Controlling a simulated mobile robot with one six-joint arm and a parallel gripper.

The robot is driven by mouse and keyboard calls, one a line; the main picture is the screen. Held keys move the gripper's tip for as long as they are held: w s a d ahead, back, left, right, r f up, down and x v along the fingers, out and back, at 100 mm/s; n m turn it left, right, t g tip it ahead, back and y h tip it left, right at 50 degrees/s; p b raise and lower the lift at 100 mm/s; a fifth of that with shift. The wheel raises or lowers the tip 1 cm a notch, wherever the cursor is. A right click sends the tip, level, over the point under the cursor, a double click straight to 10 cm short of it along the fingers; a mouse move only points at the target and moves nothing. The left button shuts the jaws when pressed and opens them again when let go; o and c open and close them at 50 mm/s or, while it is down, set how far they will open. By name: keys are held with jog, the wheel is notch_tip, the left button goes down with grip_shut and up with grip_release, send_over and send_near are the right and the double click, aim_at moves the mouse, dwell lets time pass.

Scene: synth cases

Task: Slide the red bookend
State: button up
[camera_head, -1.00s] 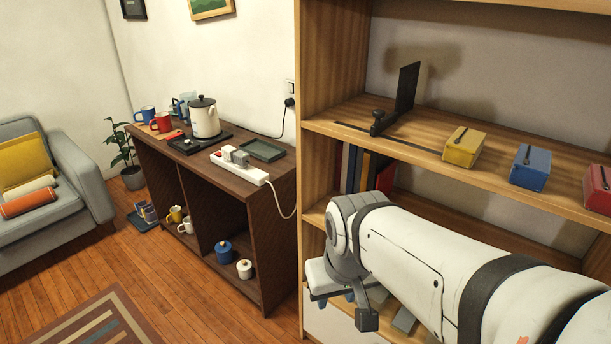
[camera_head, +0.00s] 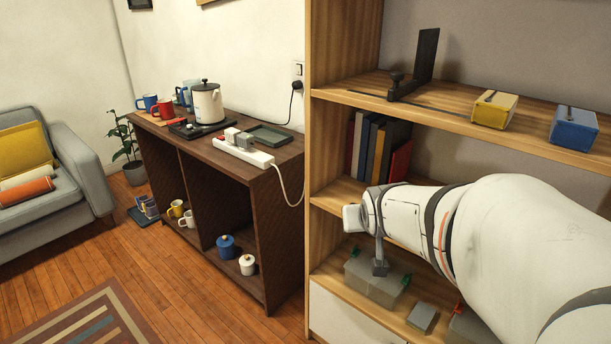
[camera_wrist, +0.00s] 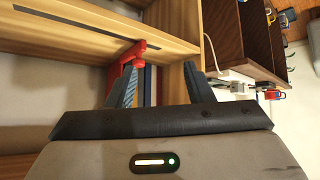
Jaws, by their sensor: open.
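The red bookend (camera_head: 400,162) stands on the middle shelf, at the right end of a row of books (camera_head: 368,150). In the wrist view the red bookend (camera_wrist: 134,52) shows a knob-like part just beyond the left fingertip. My gripper (camera_wrist: 159,68) is open, with its two dark fingers spread and nothing held between them. The left finger overlaps the bookend in the picture; I cannot tell if they touch. In the head view my arm covers part of the middle shelf, and the fingers are mostly hidden.
A black bookend (camera_head: 427,60) stands on the upper shelf, with a yellow box (camera_head: 494,110) and a blue box (camera_head: 573,130) to its right. Grey bins (camera_head: 372,285) sit on the shelf below. A dark cabinet (camera_head: 283,235) stands to the left, with a kettle (camera_head: 207,104) on top.

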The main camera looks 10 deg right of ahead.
jog(key=w+d+f+t+b, duration=0.3)
jog(key=w+b, duration=0.1)
jog(key=b, duration=0.1)
jog(key=w+d+f+t+b, duration=0.3)
jog(key=b, duration=0.1)
jog(key=w+d+f+t+b, duration=0.2)
jog(key=w+d+f+b, duration=0.1)
jog(key=w+b, duration=0.1)
jog(key=shift+w+d+t+b, duration=0.3)
jog(key=shift+d+t+b, duration=0.1)
jog(key=shift+b, duration=0.45)
jog(key=w, duration=0.5)
jog(key=w+b, duration=0.1)
jog(key=w, duration=0.1)
jog(key=shift+w+d+r, duration=0.2)
jog(key=shift+w+d, duration=0.15)
jog(key=shift+d, duration=0.05)
